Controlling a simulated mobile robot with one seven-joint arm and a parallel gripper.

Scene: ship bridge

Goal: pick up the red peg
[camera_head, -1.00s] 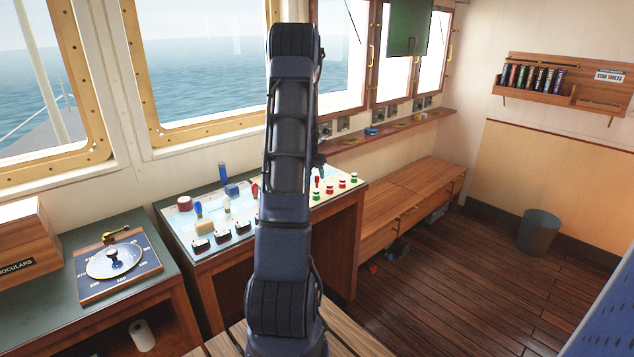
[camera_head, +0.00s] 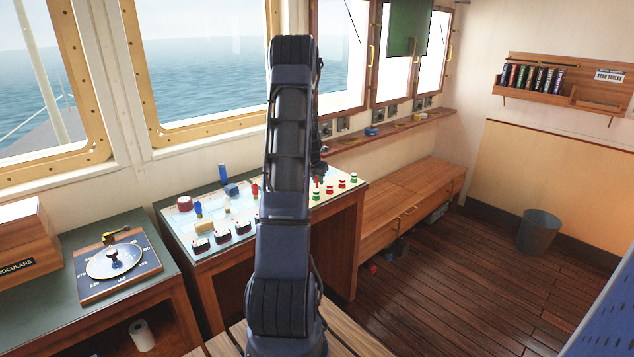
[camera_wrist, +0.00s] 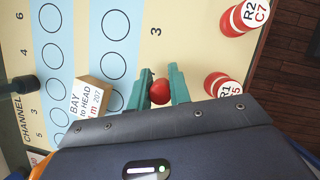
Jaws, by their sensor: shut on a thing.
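The red peg (camera_wrist: 159,91) shows its rounded red top in the wrist view. My gripper (camera_wrist: 162,82) has its two green fingers closed on either side of it, over the pale chart board (camera_wrist: 190,20). Whether the peg's lower end touches the board is hidden. In the head view my gripper is mostly hidden behind my arm, at the right part of the chart table (camera_head: 330,205).
A tan block (camera_wrist: 93,97) with lettering lies left of the fingers. A blue peg (camera_head: 198,208) and several dark blocks (camera_head: 222,237) stand on the table's left part.

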